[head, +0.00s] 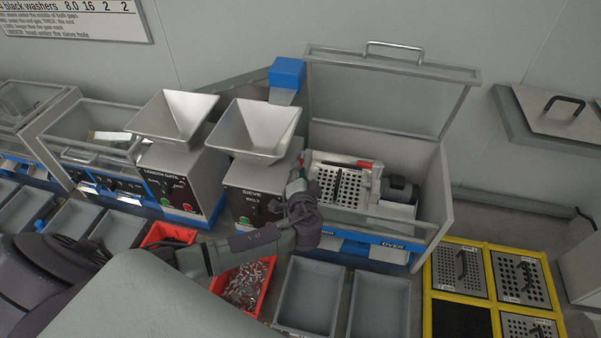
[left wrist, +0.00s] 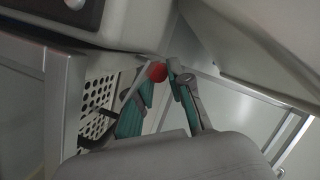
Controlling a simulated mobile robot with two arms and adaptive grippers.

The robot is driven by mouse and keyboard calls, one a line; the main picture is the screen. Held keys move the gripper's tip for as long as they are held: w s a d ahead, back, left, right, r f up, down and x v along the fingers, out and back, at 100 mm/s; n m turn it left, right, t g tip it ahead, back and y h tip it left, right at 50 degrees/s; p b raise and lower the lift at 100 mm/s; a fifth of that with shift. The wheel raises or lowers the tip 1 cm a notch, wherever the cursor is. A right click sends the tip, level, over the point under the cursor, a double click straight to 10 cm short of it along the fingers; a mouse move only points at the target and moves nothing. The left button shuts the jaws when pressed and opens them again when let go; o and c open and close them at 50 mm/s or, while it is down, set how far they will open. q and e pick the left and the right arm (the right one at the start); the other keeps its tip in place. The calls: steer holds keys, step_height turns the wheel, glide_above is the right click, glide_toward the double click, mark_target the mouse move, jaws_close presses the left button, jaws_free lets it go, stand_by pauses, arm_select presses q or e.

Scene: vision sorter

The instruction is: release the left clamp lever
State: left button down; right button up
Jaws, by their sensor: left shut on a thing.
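The sieve machine stands in the middle of the head view, with a perforated sieve plate (head: 342,188) in its open-topped housing. My left gripper (head: 298,178) is at the left end of this plate, beside the hopper body. In the left wrist view its teal-padded fingers (left wrist: 168,92) are shut on the left clamp lever, whose red end (left wrist: 157,72) shows between the fingertips. The rest of that lever is mostly hidden. The perforated plate (left wrist: 98,95) is just left of the fingers. Another red lever (head: 365,163) lies at the plate's far edge. My right gripper is not in view.
The sieve hopper (head: 256,130) rises close to my left gripper. The raised lid (head: 392,92) stands behind the plate. A red bin of metal parts (head: 246,287) and empty grey trays (head: 311,293) are in front. Spare sieve plates sit in a yellow rack (head: 487,304) at right.

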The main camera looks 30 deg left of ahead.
arm_select(q)
steer(key=c, duration=1.1)
jaws_free()
steer(key=shift+a, duration=0.1)
steer(key=v, duration=1.2)
steer(key=shift+f, duration=0.1)
